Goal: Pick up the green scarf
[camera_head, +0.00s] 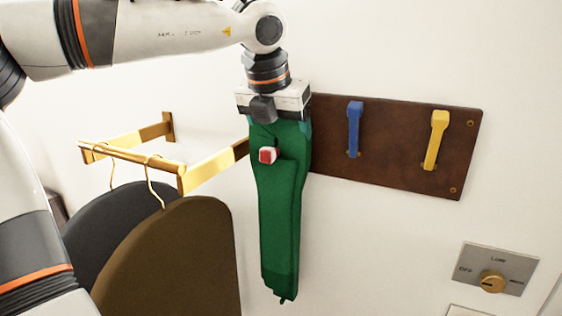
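The green scarf (280,215) hangs straight down at the left part of a dark wooden hook board (390,170). A small red and white hook end (267,155) shows in front of its upper part. My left gripper (274,118) comes from above and is right at the top of the scarf, overlapping it in the picture. Its fingertips are hidden against the green cloth, so I cannot tell whether they are open or shut on it. My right gripper is not in view.
The board also bears a blue hook (354,128) and a yellow hook (435,138), both empty. A brass rail (125,155) with dark and brown hanging panels (175,260) is close on the left. A dial plate (497,268) is on the wall at lower right.

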